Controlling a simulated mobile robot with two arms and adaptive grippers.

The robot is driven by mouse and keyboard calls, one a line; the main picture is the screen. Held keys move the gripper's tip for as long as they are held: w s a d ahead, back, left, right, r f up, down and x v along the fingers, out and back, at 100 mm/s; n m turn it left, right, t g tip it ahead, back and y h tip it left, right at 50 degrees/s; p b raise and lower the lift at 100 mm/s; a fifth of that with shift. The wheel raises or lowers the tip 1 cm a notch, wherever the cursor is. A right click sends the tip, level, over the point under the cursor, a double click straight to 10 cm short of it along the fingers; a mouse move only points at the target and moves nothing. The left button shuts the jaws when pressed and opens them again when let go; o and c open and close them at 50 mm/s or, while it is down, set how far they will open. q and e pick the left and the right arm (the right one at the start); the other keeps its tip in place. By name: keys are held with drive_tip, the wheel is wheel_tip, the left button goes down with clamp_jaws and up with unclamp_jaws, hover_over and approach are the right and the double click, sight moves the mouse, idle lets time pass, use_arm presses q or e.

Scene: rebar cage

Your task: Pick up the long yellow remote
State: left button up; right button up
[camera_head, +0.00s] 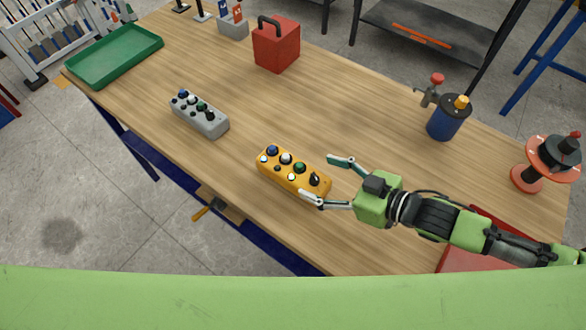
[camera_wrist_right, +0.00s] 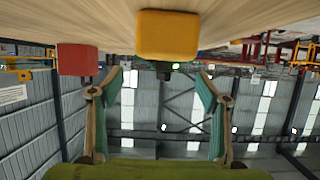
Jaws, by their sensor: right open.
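The long yellow remote (camera_head: 292,174) lies on the wooden table near its front edge, with blue, white, green and black knobs on top. My right gripper (camera_head: 322,178) is open at the remote's right end, one finger on the far side and the other by its near corner. I cannot tell whether the fingers touch it. In the right wrist view the remote (camera_wrist_right: 167,35) shows end-on, beyond and between the spread fingers of my right gripper (camera_wrist_right: 160,84). My left gripper is not in view.
A grey remote (camera_head: 199,114) lies to the left. A green tray (camera_head: 116,55), a red box (camera_head: 277,45), a blue canister (camera_head: 447,121) and a red spool (camera_head: 552,158) stand on the table. A red case (camera_head: 470,262) is at the right front. The table's middle is clear.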

sight(295, 170)
drive_tip(key=x, duration=0.3)
drive_tip(key=shift+w+a+f, duration=0.2)
drive_tip(key=shift+w+a, duration=0.05)
drive_tip(key=shift+w, duration=0.05)
drive_tip(key=shift+a+p, duration=0.15)
drive_tip(key=shift+p, duration=0.15)
drive_tip(key=p+x, duration=0.1)
drive_tip(key=x, duration=0.3)
drive_tip(key=shift+s+a+f+p, duration=0.1)
drive_tip(key=shift+s+a+p, duration=0.05)
drive_tip(key=shift+p, duration=0.15)
drive_tip(key=shift+a+f, duration=0.2)
drive_tip(key=shift+a, duration=0.1)
drive_tip(key=shift+d, duration=0.1)
drive_tip(key=c, duration=1.5)
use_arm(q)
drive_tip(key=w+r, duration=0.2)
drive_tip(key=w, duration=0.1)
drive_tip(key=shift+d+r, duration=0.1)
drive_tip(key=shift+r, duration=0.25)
